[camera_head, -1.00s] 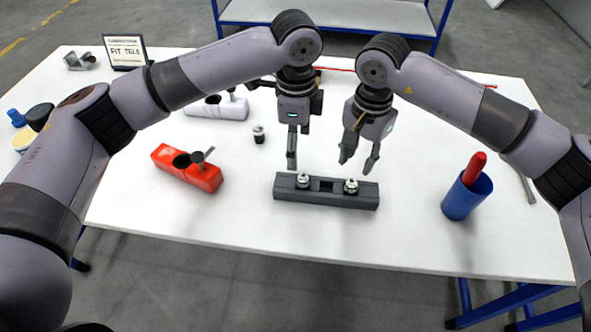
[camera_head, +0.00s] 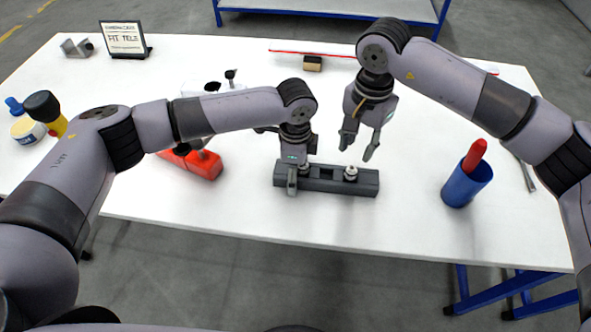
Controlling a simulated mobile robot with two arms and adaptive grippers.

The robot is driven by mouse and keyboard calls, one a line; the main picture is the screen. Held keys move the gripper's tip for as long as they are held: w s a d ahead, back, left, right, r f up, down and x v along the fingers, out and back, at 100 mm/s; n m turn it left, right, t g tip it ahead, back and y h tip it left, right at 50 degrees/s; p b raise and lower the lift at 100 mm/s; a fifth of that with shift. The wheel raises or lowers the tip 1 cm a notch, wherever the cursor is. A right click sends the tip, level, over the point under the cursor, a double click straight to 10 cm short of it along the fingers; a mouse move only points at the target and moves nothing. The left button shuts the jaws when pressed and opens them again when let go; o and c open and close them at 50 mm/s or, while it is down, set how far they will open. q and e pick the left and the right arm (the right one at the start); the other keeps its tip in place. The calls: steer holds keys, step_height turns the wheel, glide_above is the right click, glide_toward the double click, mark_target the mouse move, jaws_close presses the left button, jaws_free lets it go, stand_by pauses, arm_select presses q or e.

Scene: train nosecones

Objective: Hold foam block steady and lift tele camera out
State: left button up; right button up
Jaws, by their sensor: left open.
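The dark grey foam block (camera_head: 330,187) lies on the white table near its front edge. A small camera (camera_head: 351,173) sits upright in the block's right part. Another small camera at the block's left part is mostly hidden by my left gripper. I cannot tell which one is the tele camera. My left gripper (camera_head: 292,186) is at the left end of the block, fingers pointing down, open; whether it touches the block is unclear. My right gripper (camera_head: 358,152) is open and empty, above and behind the block's right part.
A sign (camera_head: 124,38) reading "FIT TELE" stands at the back left. A red nosecone (camera_head: 205,165) lies left of the block, with a white one (camera_head: 200,88) behind it, partly covered by my arm. A blue cup (camera_head: 467,187) with a red tool stands right. The table between block and cup is clear.

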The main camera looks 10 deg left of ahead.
arm_select(q)
steer(key=shift+c, duration=0.5)
steer(key=c, duration=1.2)
arm_select(e)
steer(key=shift+o, duration=1.4)
steer(key=shift+r+m, duration=0.25)
steer(key=shift+m, duration=0.05)
steer(key=shift+o, duration=0.4)
steer(key=shift+r+m, duration=0.35)
steer(key=shift+m, duration=0.15)
steer(key=m, duration=0.4)
glide_above(352, 170)
steer(key=f, duration=0.5)
steer(key=shift+s+a, duration=0.15)
steer(key=shift+s, duration=0.1)
steer(key=shift+w+f, duration=0.2)
steer(key=shift+f, duration=2.3)
steer(key=shift+c, duration=0.2)
